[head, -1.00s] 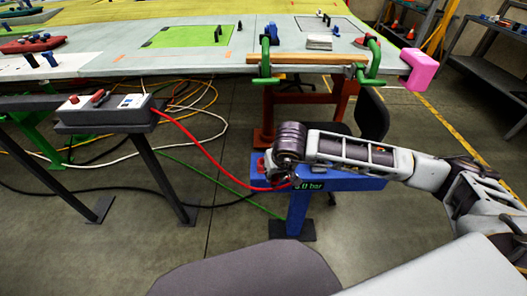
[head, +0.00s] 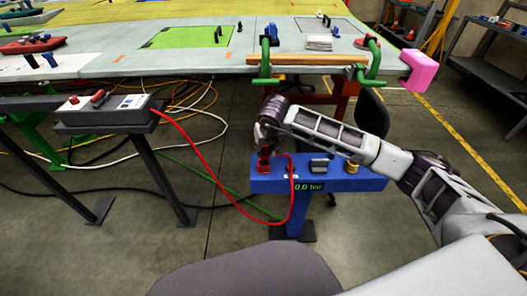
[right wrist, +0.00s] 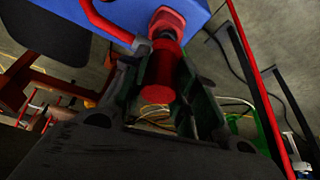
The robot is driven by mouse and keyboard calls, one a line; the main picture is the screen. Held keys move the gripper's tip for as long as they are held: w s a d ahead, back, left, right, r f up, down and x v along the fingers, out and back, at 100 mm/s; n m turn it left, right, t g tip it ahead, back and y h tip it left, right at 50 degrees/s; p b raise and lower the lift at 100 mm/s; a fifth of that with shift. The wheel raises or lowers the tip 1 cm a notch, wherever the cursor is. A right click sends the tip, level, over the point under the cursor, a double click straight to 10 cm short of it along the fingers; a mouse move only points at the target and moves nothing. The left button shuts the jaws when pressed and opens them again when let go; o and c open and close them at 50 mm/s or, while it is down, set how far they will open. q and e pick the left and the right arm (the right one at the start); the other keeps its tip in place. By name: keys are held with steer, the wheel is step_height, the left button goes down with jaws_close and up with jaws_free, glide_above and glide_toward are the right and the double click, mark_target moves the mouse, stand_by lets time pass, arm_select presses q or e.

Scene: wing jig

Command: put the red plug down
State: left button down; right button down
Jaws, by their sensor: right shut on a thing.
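The red plug (right wrist: 160,75) is between the fingers of my right gripper (right wrist: 162,62) in the right wrist view. Its far end points at a red fitting (right wrist: 168,18) on the blue stand (head: 334,182). I cannot tell whether plug and fitting touch. In the head view my right gripper (head: 263,146) is over the stand's left end, just above the red fitting (head: 264,166), and its fingers are partly hidden. A red hose (head: 213,172) runs from the grey box and loops up to the stand's left part. My left gripper is not in view.
The stand also carries a grey block (head: 319,165), a yellow fitting (head: 351,167) and a display reading 0.0 bar. The grey box (head: 112,110) stands at left. The wing table (head: 120,60) with green clamps lies behind. Cables cover the floor at left.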

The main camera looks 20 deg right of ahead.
mark_target(263, 151)
steer(key=shift+w, duration=0.4)
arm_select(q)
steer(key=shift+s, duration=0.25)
arm_select(e)
steer(key=shift+w, duration=0.15)
steer(key=shift+w, duration=0.2)
steer(key=shift+f, duration=1.75)
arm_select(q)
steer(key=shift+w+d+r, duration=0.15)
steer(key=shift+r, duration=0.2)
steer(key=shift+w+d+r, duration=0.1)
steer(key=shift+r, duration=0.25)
